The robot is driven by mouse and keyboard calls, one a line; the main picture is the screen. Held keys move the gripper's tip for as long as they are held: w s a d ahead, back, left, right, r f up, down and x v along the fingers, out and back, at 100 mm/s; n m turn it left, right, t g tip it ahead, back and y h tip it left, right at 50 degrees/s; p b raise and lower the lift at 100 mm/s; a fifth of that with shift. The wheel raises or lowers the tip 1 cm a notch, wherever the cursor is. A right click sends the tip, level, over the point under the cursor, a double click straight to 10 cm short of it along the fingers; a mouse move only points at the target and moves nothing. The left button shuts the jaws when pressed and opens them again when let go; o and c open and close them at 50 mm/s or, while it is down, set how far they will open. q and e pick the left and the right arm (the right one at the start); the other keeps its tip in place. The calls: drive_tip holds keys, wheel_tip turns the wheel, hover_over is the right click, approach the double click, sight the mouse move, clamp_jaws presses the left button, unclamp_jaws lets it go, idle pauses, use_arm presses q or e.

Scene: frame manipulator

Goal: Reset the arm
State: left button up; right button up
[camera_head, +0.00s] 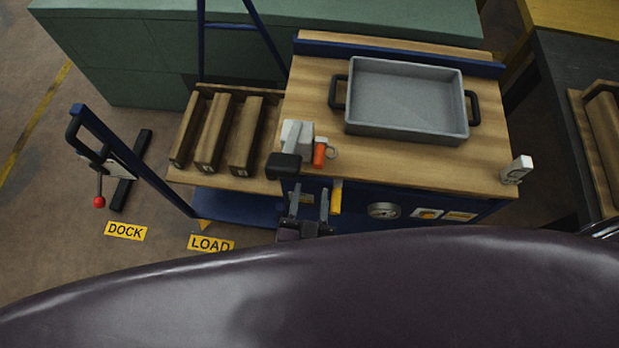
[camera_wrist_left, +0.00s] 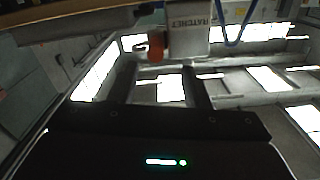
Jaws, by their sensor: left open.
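My left gripper (camera_head: 310,205) is at the front edge of the wooden bench, low in the middle of the head view. Its two dark fingers are apart with nothing between them. In the left wrist view the fingers (camera_wrist_left: 162,88) also stand apart and empty. Beyond them is a pale block marked RATCHET (camera_wrist_left: 188,28) with an orange-red part (camera_wrist_left: 155,47). In the head view a grey-white block (camera_head: 297,135) with a dark end and an orange piece (camera_head: 320,153) stand on the bench behind the gripper, apart from it. My right gripper is not in view.
A grey tray with black handles (camera_head: 405,98) rests on the bench (camera_head: 300,80). Wooden slots (camera_head: 212,130) stand to its left. A small white block (camera_head: 517,169) is at the right edge. A red-knobbed lever (camera_head: 99,201) and yellow DOCK (camera_head: 125,231) and LOAD (camera_head: 211,244) labels are left.

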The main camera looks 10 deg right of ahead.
use_arm(q)
drive_tip(key=s+a+f+g+y, duration=0.1)
drive_tip(key=s+a+f+g, duration=0.3)
drive_tip(key=f, duration=0.6)
drive_tip(key=w+a+f+g+y, duration=0.1)
drive_tip(key=a+f+g, duration=0.1)
drive_tip(key=a+f, duration=0.55)
drive_tip(key=s+a+f+g+y, duration=0.1)
drive_tip(key=s+a+f+g, duration=0.15)
drive_tip(key=f, duration=0.95)
drive_tip(key=s+a+f+n+g+y, duration=0.1)
drive_tip(key=s+a+f+g, duration=0.3)
drive_tip(key=s+a+f, duration=0.2)
drive_tip(key=s+a+f+n+g+y, duration=0.1)
drive_tip(key=s+a+f+g, duration=0.3)
drive_tip(key=s, duration=0.6)
drive_tip(key=a+f+n, duration=0.1)
drive_tip(key=a+f, duration=0.1)
drive_tip(key=a, duration=0.1)
drive_tip(key=shift+s+a+f, duration=0.15)
drive_tip(key=shift+s+f, duration=0.05)
drive_tip(key=shift+s, duration=0.2)
